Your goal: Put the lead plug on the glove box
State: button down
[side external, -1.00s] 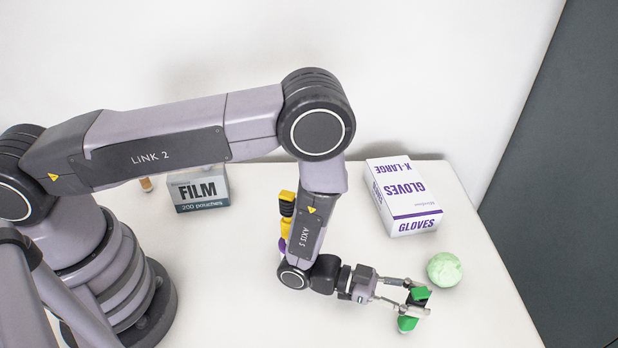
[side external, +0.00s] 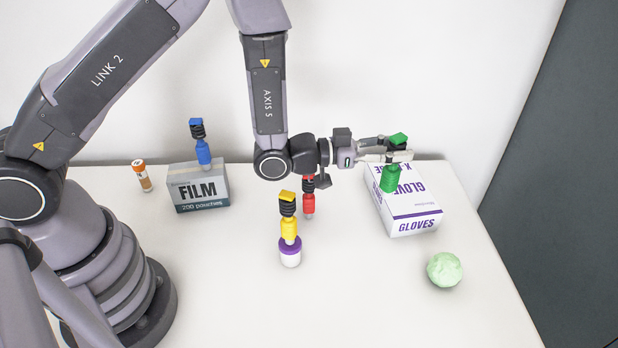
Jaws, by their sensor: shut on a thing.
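My gripper (side external: 397,156) is shut on a green lead plug (side external: 390,179), its green top showing above the fingers and its green lower body below them. The plug is nearly upright over the far left part of the glove box (side external: 416,211), a white box with purple lettering lying on the table. The plug hides part of the lettering. I cannot tell whether its lower end touches the box.
A yellow plug (side external: 289,228) stands on a purple-and-white jar (side external: 290,255). A red plug (side external: 308,203) is behind it. A blue plug (side external: 203,152) stands on the film box (side external: 199,190), beside an orange bottle (side external: 142,178). A green ball (side external: 444,269) is front right. The front middle is clear.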

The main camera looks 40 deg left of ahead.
jog(key=w+a+r+n+t+y, duration=0.2)
jog(key=w+a+r+n+y, duration=0.15)
jog(key=a, duration=0.55)
jog(key=w+d+f, duration=0.2)
jog(key=w+f, duration=0.4)
jog(key=w+d+f, duration=0.2)
jog(key=w+f, duration=0.4)
jog(key=f, duration=0.1)
jog(key=shift+w+d+f+m, duration=0.15)
jog(key=shift+w+d+m, duration=0.15)
jog(key=shift+w+m, duration=0.05)
jog(key=shift+f, duration=0.1)
jog(key=c, duration=0.8)
grip_release()
